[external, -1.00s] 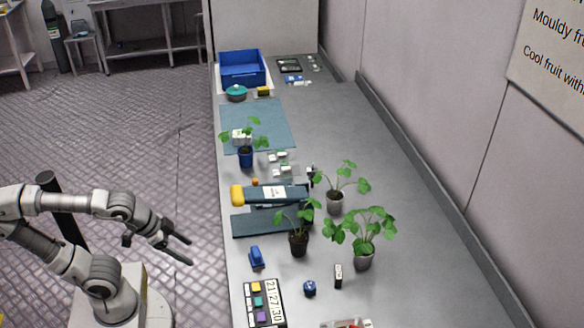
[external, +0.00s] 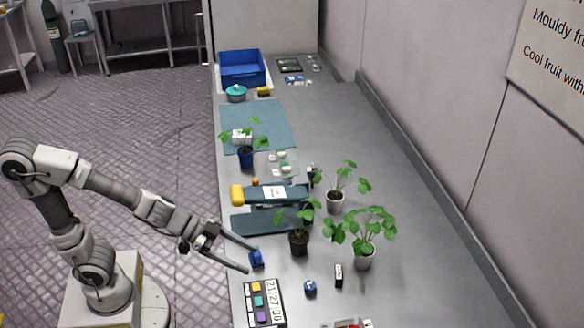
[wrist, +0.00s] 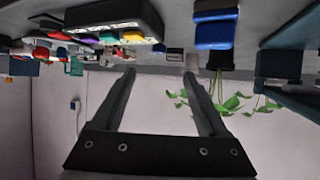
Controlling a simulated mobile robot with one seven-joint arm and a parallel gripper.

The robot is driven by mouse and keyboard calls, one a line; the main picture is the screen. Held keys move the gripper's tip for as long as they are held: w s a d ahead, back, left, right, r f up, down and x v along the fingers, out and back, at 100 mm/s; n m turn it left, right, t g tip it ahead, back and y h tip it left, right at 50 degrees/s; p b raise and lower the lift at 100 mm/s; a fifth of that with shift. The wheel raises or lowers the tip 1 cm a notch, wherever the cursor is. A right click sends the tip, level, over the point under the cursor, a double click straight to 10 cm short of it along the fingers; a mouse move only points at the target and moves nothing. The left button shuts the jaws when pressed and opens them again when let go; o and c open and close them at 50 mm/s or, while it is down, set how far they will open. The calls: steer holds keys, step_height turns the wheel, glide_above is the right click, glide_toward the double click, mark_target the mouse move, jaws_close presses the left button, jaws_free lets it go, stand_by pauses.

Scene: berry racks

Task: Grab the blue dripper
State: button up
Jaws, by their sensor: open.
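A small blue object (external: 257,260), which I take for the blue dripper, stands near the left edge of the grey bench in the external view. My gripper (external: 250,259) is open, its two long fingers reaching over the bench edge with the tips close to the blue object. Contact cannot be told. In the wrist view, which looks upside down, a blue block (wrist: 214,32), probably the same object, shows above and right of my open fingertips (wrist: 159,75). Nothing is between the fingers there.
Potted plants, one in a dark pot (external: 298,243), and a dark teal stand (external: 260,222) are beyond.

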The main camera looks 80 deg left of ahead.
steer(key=shift+p+x, duration=0.6)
steer(key=shift+x, duration=0.2)
steer(key=shift+w+d+f+p, duration=0.1)
steer(key=shift+w+d+p, duration=0.1)
steer(key=shift+w+p, duration=0.4)
steer(key=shift+w+d+f+p, duration=0.2)
steer(key=shift+w+f+p, duration=0.25)
steer(key=shift+p, duration=0.7)
steer(key=b, duration=0.3)
glide_toward(301, 292)
steer(key=w, duration=0.3)
steer(key=shift+d+r, duration=0.15)
steer(key=shift+d, duration=0.25)
steer(key=shift+b+x, duration=0.7)
steer(key=shift+x, duration=2.45)
steer(key=shift+d+r, duration=0.2)
jaws_close()
